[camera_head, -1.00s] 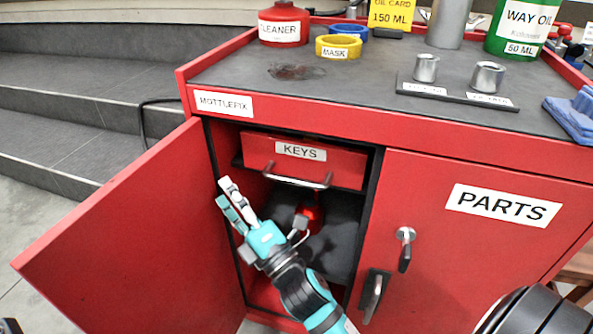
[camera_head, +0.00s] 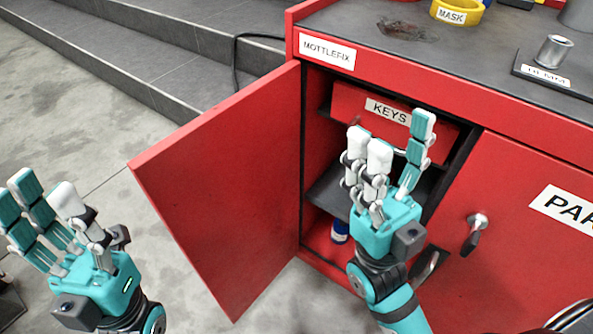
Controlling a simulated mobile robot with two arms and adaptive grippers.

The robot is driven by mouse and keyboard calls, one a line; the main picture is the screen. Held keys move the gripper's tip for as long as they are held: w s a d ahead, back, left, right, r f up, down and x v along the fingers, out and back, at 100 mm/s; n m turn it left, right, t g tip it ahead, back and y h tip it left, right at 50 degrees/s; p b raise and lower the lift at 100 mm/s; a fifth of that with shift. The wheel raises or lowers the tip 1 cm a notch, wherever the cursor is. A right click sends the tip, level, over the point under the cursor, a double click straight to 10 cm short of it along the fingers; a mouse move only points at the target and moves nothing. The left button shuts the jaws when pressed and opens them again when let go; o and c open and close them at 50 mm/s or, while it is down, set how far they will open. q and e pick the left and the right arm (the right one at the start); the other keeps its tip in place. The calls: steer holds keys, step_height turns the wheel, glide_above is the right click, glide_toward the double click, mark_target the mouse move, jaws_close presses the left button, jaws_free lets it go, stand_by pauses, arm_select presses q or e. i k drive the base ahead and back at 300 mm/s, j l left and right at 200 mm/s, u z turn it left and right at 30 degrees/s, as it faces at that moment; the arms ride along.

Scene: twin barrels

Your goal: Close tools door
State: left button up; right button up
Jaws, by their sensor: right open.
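The tools door (camera_head: 225,180) is a plain red panel, hinged at the left of the red cabinet's opening. It stands wide open, swung out towards me and to the left. My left gripper (camera_head: 45,195) is at the lower left, left of the door's free edge and apart from it in the picture; its fingers are spread and empty. My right gripper (camera_head: 393,140) is in front of the open compartment, fingers up and apart, holding nothing. It hides part of the keys drawer and the shelf. Whether it touches the drawer handle cannot be told.
The keys drawer (camera_head: 350,101) sits shut inside, above a dark shelf (camera_head: 328,190) and a blue-and-white container (camera_head: 339,231). The parts door (camera_head: 520,240) is shut at the right, with a handle (camera_head: 475,232).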

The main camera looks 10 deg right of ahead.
mark_target(224, 184)
steer(key=j+z, duration=1.1)
steer(key=j, duration=0.15)
steer(key=j+z, duration=0.75)
steer(key=j, duration=0.3)
steer(key=j+z, duration=0.4)
steer(key=k+j+z, duration=0.2)
steer(key=j+z, duration=0.2)
steer(key=j, duration=0.15)
steer(key=k+z, duration=0.2)
steer(key=k, duration=0.2)
